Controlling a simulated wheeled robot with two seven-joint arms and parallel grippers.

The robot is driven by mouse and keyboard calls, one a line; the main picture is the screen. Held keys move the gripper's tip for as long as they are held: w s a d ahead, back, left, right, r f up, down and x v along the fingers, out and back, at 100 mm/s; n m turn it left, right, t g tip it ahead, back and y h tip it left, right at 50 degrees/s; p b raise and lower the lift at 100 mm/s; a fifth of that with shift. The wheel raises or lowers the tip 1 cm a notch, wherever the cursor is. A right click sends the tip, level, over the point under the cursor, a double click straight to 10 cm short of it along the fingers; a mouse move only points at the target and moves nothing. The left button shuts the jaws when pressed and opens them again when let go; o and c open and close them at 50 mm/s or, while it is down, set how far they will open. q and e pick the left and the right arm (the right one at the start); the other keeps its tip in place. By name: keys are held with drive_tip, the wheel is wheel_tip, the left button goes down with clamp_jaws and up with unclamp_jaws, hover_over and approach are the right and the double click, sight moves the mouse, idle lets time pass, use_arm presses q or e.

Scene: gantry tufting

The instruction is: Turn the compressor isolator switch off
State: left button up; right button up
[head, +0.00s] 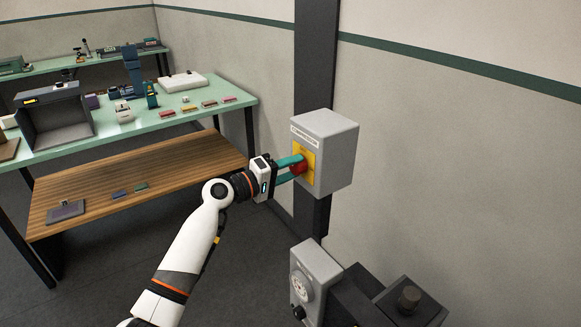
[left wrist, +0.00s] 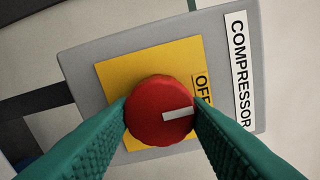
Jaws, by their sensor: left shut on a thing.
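The compressor isolator is a grey box (head: 337,150) on a dark post, with a yellow plate (head: 309,162) and a red round knob (head: 300,167). My left gripper (head: 290,168) has its teal fingers closed on either side of the knob. In the left wrist view the fingers press on both sides of the red knob (left wrist: 161,110). The COMPRESSOR label (left wrist: 241,70) is at the right. My right gripper is not in view.
A grey unit with a dial (head: 305,283) stands below the box, beside dark equipment (head: 408,303). A green-topped bench (head: 225,88) with tools and small parts, and a wooden lower shelf (head: 170,169), stand at the left. Floor between is clear.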

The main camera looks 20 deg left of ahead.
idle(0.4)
use_arm(q)
drive_tip(key=o, duration=1)
drive_tip(key=shift+b+v, duration=2.1)
drive_tip(key=shift+v, duration=3.95)
